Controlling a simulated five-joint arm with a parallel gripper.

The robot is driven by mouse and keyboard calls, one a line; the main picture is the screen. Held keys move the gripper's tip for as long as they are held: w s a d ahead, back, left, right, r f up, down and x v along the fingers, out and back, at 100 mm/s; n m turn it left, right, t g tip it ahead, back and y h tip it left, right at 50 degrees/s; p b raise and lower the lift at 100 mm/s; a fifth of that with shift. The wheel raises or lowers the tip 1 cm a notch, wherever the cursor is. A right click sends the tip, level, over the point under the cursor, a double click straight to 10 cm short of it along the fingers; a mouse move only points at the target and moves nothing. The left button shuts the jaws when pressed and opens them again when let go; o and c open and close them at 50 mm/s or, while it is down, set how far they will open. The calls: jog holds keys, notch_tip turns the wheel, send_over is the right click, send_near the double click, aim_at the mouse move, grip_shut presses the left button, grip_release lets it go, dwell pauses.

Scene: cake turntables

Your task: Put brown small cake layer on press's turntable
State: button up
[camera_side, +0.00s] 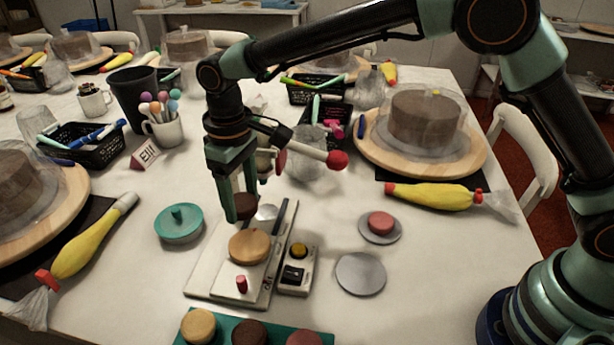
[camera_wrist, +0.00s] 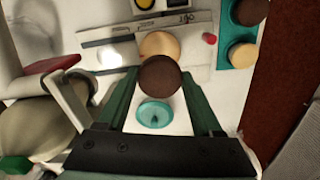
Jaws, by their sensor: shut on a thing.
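My gripper (camera_side: 237,208) is shut on a small round brown cake layer (camera_side: 244,203). In the wrist view the brown layer (camera_wrist: 160,77) sits between the green fingers (camera_wrist: 160,90). The gripper points down and holds the layer above the far part of the white press (camera_side: 206,277). A round tan disc (camera_side: 249,247) lies on the press, nearer the camera than the layer in the side view. I cannot tell whether this disc is the bare turntable or has a tan layer on it. In the wrist view the brown layer partly covers the tan disc (camera_wrist: 158,43).
A teal tray (camera_side: 262,325) holds several small layers at the front. A teal lid (camera_side: 179,223) lies left of the press. A switch box (camera_side: 297,272), a grey disc (camera_side: 361,274) and a pink layer (camera_side: 381,222) on another disc are to the right. A domed cake (camera_side: 426,120) stands behind.

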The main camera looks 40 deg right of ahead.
aim_at(250, 246)
jog(key=shift+f, duration=4.3)
jog(key=shift+f, duration=0.6)
